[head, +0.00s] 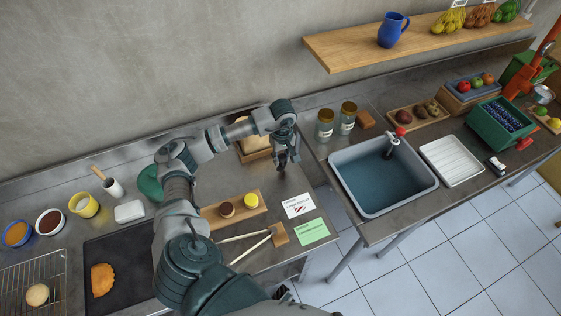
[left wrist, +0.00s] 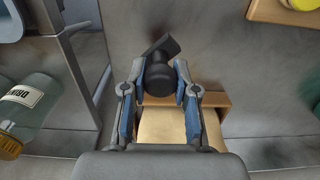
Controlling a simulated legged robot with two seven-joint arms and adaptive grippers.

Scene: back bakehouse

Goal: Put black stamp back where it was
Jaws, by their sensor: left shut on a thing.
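My left gripper (head: 288,160) is shut on the black stamp (left wrist: 160,84), which sits between both fingertips in the left wrist view. The stamp has a round dark body and a flat rectangular end that looks tilted. In the head view the stamp is small and dark just under the fingers, over the back part of the left counter. The gripper is in front of a wooden box (head: 246,157) with something pale in it; the box also shows in the left wrist view (left wrist: 215,99). My right gripper is out of view.
To the right, past a gap, are glass jars (head: 325,124) and a sink (head: 383,179).

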